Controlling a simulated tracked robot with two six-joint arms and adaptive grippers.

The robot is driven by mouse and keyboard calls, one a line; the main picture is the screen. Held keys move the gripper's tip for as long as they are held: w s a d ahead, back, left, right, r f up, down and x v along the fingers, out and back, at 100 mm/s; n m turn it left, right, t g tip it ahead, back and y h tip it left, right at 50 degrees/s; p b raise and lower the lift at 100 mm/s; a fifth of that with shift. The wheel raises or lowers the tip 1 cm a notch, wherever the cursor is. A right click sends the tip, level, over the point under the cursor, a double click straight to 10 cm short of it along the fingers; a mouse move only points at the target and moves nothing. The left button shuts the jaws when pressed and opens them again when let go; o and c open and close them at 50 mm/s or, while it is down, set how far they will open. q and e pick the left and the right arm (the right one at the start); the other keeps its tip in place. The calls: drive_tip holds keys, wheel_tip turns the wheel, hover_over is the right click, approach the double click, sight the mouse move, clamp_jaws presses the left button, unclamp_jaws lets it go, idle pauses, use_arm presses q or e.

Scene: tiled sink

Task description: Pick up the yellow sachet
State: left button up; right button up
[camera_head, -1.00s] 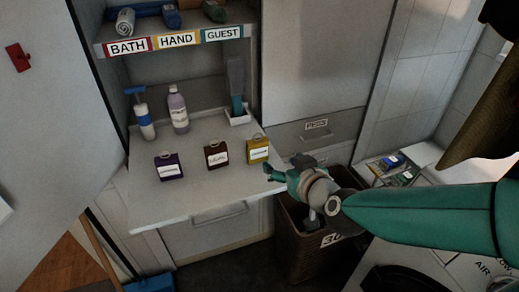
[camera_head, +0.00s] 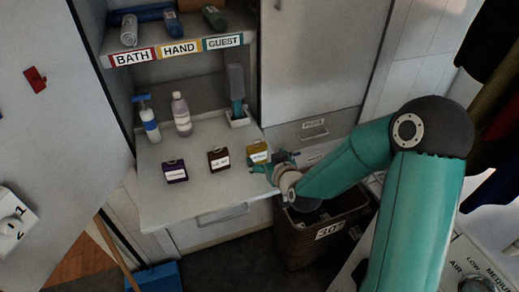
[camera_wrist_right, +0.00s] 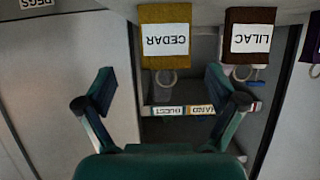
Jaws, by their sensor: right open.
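The yellow sachet (camera_head: 258,151) stands at the right end of the pull-out shelf (camera_head: 200,200). In the right wrist view the yellow sachet (camera_wrist_right: 165,52) appears upside down, with a white label reading CEDAR and a ring at its end. My right gripper (camera_head: 270,166) is close in front of it and partly covers its lower part in the head view. In the wrist view the right gripper (camera_wrist_right: 161,92) has its fingers spread, with nothing between them, and the sachet lies beyond the fingertips. My left gripper is not in view.
A brown sachet (camera_head: 218,158), labelled LILAC in the wrist view (camera_wrist_right: 250,42), stands left of the yellow one, and a purple sachet (camera_head: 175,171) farther left. Two bottles and a brush in a holder (camera_head: 237,95) stand behind. A brown basket (camera_head: 310,235) is below right.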

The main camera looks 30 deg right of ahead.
drive_tip(key=shift+w+d+f, duration=0.1)
drive_tip(key=shift+w+f, duration=0.1)
drive_tip(key=shift+w, duration=0.3)
drive_tip(key=shift+w+f+p, duration=0.1)
drive_tip(key=shift+w+p, duration=0.3)
drive_tip(key=shift+w, duration=0.1)
drive_tip(key=x, duration=0.1)
drive_tip(key=p+x, duration=0.1)
drive_tip(key=x, duration=0.1)
drive_tip(key=shift+w+a, duration=0.2)
drive_tip(key=shift+a, duration=0.05)
drive_tip(key=shift+w+d+f, duration=0.15)
drive_tip(key=shift+w+f, duration=0.1)
drive_tip(key=shift+w, duration=0.1)
drive_tip(key=c, duration=1.2)
drive_tip(key=shift+r, duration=0.2)
wheel_tip(320, 180, up, 12)
drive_tip(key=shift+r, duration=0.1)
wheel_tip(320, 180, up, 7)
drive_tip(key=p, duration=0.2)
hover_over(258, 152)
drive_tip(key=w, duration=0.1)
drive_tip(key=shift+d+r, duration=0.2)
drive_tip(key=shift+r, duration=0.05)
